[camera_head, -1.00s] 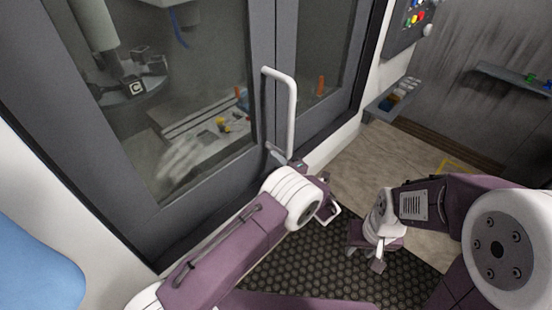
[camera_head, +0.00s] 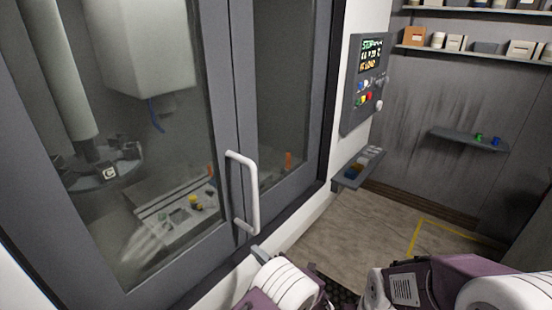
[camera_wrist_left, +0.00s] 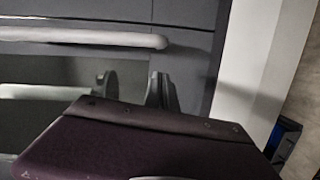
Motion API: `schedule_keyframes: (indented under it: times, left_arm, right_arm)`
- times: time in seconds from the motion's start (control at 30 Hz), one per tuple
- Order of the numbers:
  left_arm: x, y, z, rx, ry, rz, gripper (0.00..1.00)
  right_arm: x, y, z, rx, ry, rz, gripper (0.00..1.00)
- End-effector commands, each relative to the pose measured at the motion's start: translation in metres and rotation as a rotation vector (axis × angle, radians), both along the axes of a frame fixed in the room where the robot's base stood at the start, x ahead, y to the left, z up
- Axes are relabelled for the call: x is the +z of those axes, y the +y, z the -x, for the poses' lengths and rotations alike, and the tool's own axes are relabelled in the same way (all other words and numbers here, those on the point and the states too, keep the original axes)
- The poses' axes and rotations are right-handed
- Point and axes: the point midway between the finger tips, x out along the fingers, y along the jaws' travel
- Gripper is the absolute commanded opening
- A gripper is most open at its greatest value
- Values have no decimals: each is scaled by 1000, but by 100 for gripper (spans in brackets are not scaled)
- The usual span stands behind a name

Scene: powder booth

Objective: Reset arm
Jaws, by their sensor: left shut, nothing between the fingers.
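My left gripper (camera_head: 261,256) is shut and empty, just below the lower end of the white door handle (camera_head: 254,192). Its two fingers also show in the left wrist view (camera_wrist_left: 133,84), with the handle bar (camera_wrist_left: 90,37) beyond them. The fingers are apart from the bar there. My left wrist's white joint shows at the bottom edge of the head view. My right arm comes in at the lower right, and its gripper is below the picture.
The grey machine door (camera_head: 224,130) looks closed, with glass panes. A control panel (camera_head: 366,85) and a small tray shelf (camera_head: 358,170) are on the wall to the right. Wall shelves (camera_head: 468,139) are farther back. The floor (camera_head: 375,225) at right is clear.

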Motion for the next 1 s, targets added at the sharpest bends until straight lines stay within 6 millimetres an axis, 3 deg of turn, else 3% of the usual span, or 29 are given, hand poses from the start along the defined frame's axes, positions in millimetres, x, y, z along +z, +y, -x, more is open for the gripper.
schedule_keyframes:
  times: [0.07,0.13,0.2,0.23,0.33,0.4,0.47,0.5,0.6,0.7,1.0]
  left_arm:
    - [-1,37,12,144,-40,173,0]
    - [-8,86,42,393,-140,444,0]
    - [-18,129,93,748,-342,771,0]
    - [-23,140,117,920,-463,906,0]
    - [-33,145,190,1510,-974,1253,0]
    - [-34,133,221,1896,-1391,1372,0]
    - [-32,122,235,2178,-1745,1388,0]
    - [-30,116,239,-2057,1730,-1201,0]
    - [-24,108,243,-1774,1629,-838,0]
    - [-20,106,242,-1639,1569,-677,0]
    - [-19,105,242,-1618,1560,-647,0]
  right_arm:
    - [-4,0,0,0,0,0,36]
    - [-8,0,0,0,0,0,36]
    - [-13,0,0,0,0,0,36]
    - [-15,0,0,0,0,0,36]
    - [-22,0,0,0,0,0,36]
    - [-26,0,0,0,0,0,36]
    - [-28,0,0,0,0,0,36]
    - [-29,0,0,0,0,0,36]
    - [-31,0,0,0,0,0,36]
    - [-31,0,0,0,0,0,36]
    - [-31,0,0,0,0,0,36]
